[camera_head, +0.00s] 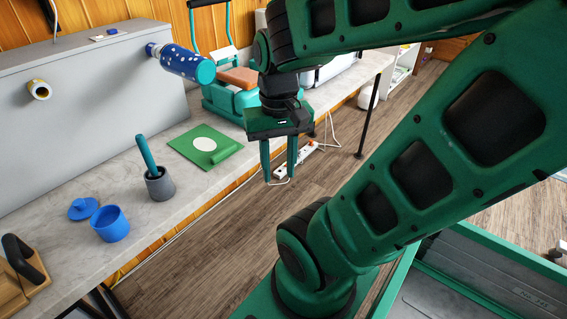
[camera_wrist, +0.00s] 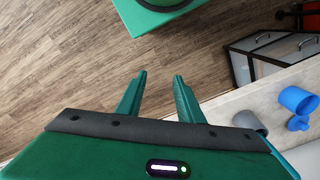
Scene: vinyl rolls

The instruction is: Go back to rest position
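My gripper (camera_head: 279,178) hangs pointing down over the wooden floor, just off the front edge of the counter, in the head view. Its two green fingers are apart with nothing between them. In the wrist view the fingers (camera_wrist: 160,78) also show spread and empty, with bare floor beyond them. A blue patterned vinyl roll (camera_head: 181,62) sticks out from the grey panel (camera_head: 90,95) at the back of the counter. A yellow and white roll (camera_head: 39,90) sticks out of the same panel farther left.
The counter (camera_head: 120,178) carries a green board (camera_head: 190,137), a grey mortar with teal pestle (camera_head: 159,184), a blue cup (camera_head: 110,224), a blue lid (camera_head: 83,208) and a teal machine (camera_head: 228,95). A power strip (camera_head: 297,158) and cables lie below.

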